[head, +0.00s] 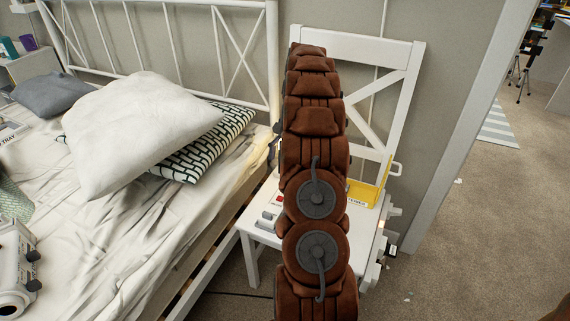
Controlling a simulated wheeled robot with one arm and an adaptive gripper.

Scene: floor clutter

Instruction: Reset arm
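My brown segmented arm (318,150) rises through the middle of the head view, in front of a white chair (350,45). My gripper cannot be made out; the arm's far end shows no fingers. The arm hides the middle of the chair seat and part of its back. A yellow tray (368,193) with a label sits on the seat to the right of the arm, partly hidden. A small grey and white item (268,218) lies on the seat to the left of the arm.
A bed with a white metal frame (165,30), a white pillow (140,130), a patterned pillow (215,140) and a grey pillow (52,95) stands at left. Carpeted floor (480,220) is mostly open at right, past a white door frame (470,110).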

